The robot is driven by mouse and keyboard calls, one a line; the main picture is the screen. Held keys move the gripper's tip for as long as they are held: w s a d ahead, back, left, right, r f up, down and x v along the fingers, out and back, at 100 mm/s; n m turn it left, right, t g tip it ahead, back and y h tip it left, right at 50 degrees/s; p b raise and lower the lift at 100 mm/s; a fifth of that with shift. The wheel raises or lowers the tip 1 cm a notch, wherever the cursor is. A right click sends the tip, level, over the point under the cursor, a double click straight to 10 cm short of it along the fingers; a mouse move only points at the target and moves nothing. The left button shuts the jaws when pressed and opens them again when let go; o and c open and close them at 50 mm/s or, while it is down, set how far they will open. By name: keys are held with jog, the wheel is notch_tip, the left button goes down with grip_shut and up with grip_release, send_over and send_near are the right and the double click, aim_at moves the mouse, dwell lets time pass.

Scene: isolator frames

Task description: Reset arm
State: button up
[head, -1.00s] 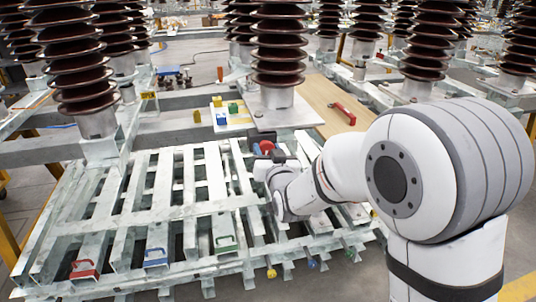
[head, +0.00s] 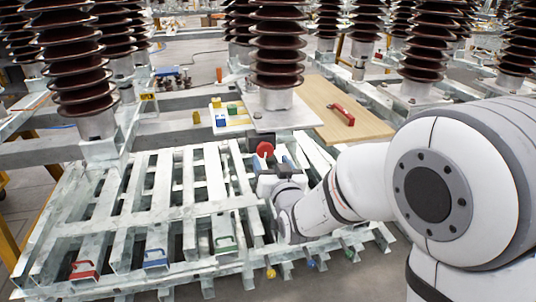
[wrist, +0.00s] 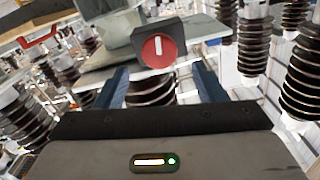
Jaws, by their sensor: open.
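My gripper (wrist: 160,88) is open in the wrist view, its two blue fingers apart with nothing held between them. Beyond and just above the fingertips is a red round knob (wrist: 158,49) with a white mark on a dark square plate. The knob also shows in the head view (head: 265,149), just past the end of my arm. In the head view my gripper (head: 272,166) is small and partly hidden by my wrist. It is over the right part of the pale slatted metal frame (head: 150,215). I cannot tell the exact gap between fingers and knob.
Tall brown ribbed insulators (head: 278,45) stand along the back. A wooden board (head: 350,118) bears a red handle (head: 342,115). Small coloured blocks (head: 228,108) lie left of the central insulator.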

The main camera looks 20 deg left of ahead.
jog(key=v, duration=0.2)
jog(key=shift+s+d, duration=0.15)
jog(key=shift+s, duration=0.05)
jog(key=s+d+r+m+g+h+p, duration=0.1)
jog(key=s+d+r+g+h+p, duration=0.15)
jog(key=d+r+p, duration=0.55)
jog(key=s+d+r+m+g+h+p, duration=0.1)
jog(key=d+r+g+h+p, duration=0.4)
jog(key=d, duration=0.6)
jog(key=s+d+r+m+g+h+p, duration=0.1)
jog(key=s+d+r+g+p, duration=0.1)
jog(key=s+d+p, duration=0.3)
jog(key=s+d+r+m+g+h+p, duration=0.1)
jog(key=s+d+r+g+p, duration=0.2)
jog(key=s, duration=0.9)
jog(key=d+r+p, duration=0.2)
jog(key=d+p, duration=0.1)
jog(key=d, duration=0.1)
